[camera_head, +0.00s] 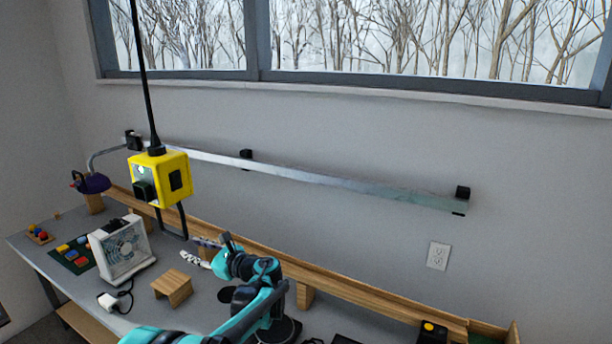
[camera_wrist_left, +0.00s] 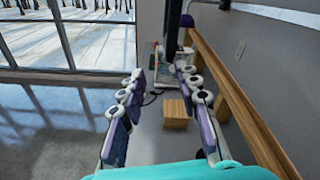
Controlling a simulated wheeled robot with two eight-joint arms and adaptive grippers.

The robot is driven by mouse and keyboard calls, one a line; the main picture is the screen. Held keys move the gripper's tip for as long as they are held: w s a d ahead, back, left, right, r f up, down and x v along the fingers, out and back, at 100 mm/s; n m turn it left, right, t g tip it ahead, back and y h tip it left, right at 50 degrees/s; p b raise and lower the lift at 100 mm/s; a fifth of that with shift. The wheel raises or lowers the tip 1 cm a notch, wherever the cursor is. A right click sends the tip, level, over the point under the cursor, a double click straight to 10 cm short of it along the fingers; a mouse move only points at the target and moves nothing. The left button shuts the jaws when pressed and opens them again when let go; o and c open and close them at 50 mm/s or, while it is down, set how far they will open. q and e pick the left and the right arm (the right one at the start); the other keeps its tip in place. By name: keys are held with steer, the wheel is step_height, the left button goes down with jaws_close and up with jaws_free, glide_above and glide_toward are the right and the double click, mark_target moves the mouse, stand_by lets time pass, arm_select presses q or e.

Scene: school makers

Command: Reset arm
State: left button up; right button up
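My left arm, teal and black, reaches over the workbench from the bottom of the head view. Its gripper (camera_head: 194,250) is above the bench, to the right of the white fan. The left wrist view shows the two white and purple fingers (camera_wrist_left: 160,76) spread apart with nothing between them. A small wooden stand (camera_wrist_left: 175,114) shows beyond the fingers, apart from them. My right gripper is in neither view.
The grey bench (camera_head: 205,308) holds the wooden stand (camera_head: 172,287), a white fan (camera_head: 121,248) and a green mat (camera_head: 78,264) with coloured blocks. A yellow box (camera_head: 174,186) hangs from a black cord above it. A wooden rail (camera_head: 345,288) runs along the wall.

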arm_select(q)
steer(key=s+d+f+n+h+b, duration=0.1)
steer(key=s+d+f+n+h, duration=0.4)
steer(key=s, duration=0.6)
steer(key=s+d+f+n+h+b, duration=0.2)
steer(key=s+d+f+n+h, duration=0.3)
steer(key=s, duration=0.6)
steer(key=s+d+f+n+h+b, duration=0.2)
steer(key=s+d+f+n+h, duration=0.3)
steer(key=s, duration=0.6)
steer(key=d+f+n, duration=0.2)
steer(key=d+n, duration=0.1)
steer(key=n, duration=0.1)
steer(key=shift+s+d+f+h, duration=0.3)
steer(key=shift+s+h, duration=0.05)
steer(key=shift+h, duration=0.05)
